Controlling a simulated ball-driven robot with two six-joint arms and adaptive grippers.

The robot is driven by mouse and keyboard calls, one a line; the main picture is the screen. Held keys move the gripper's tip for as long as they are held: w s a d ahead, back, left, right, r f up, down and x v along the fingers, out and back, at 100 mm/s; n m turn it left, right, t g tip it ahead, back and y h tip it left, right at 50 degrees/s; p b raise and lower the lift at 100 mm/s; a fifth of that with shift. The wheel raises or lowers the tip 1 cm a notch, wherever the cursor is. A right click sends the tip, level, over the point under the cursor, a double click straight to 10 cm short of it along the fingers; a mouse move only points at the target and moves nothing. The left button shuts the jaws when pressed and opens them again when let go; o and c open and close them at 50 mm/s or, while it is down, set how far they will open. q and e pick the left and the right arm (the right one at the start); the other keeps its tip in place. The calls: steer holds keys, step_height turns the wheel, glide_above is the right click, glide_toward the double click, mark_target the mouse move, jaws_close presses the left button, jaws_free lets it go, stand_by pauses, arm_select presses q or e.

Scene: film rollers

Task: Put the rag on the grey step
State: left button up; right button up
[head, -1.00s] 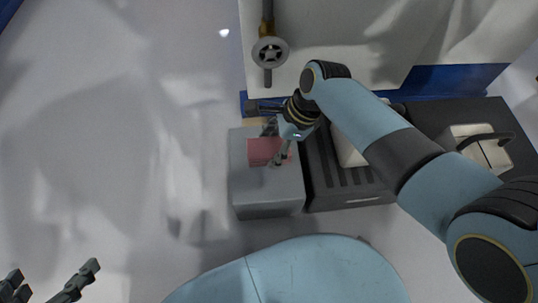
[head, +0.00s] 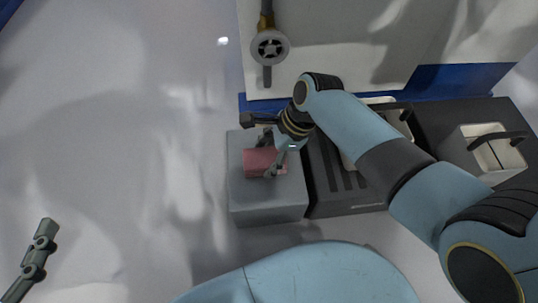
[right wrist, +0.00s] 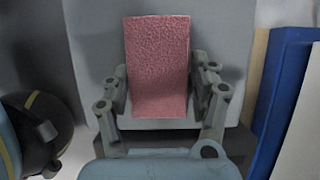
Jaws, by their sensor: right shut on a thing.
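The rag (head: 262,161) is a pink, rough-textured block-like piece on or just above the top of the grey step (head: 252,203); I cannot tell whether it touches. The step is a grey box on the floor. My right gripper (head: 270,157) is over the step, its fingers on either side of the rag. In the right wrist view the rag (right wrist: 157,65) lies between both fingertips of the right gripper (right wrist: 163,85), with the grey step (right wrist: 215,40) behind it. My left gripper (head: 42,245) is at the lower left, away from the step; its finger gap is unclear.
A dark grooved unit (head: 345,195) stands directly right of the step, with white containers with dark handles (head: 490,150) in it. A pale panel with a round grey valve wheel (head: 269,47) and a blue base edge lies behind. The floor at left is clear.

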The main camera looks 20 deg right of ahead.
stand_by(0.3)
steer(key=o, duration=1.2)
steer(key=shift+f, duration=0.1)
steer(key=shift+c, duration=0.2)
